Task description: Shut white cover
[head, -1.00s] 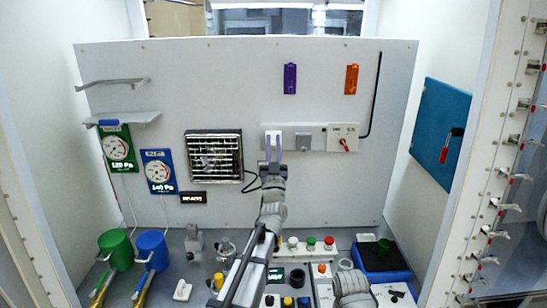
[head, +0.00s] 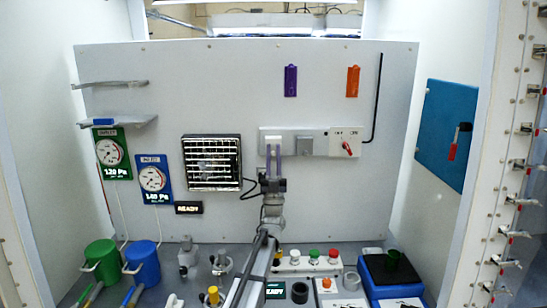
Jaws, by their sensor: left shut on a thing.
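A pale wall strip (head: 335,143) carries the white cover (head: 274,136) near its left end and a grey cover (head: 304,145) just right of it. My left gripper (head: 274,150) reaches up from below in the head view. Its fingers are shut on the white cover at its lower part and hide some of it. I cannot tell exactly how far the cover stands out from the strip. My right gripper is not in view.
A red-handled switch (head: 348,149) is at the strip's right end. A vent grille (head: 212,161) and two gauges are to the left. Purple (head: 290,80) and orange (head: 352,81) tags hang above. Knobs, green and blue mugs and a blue tray (head: 388,280) stand below.

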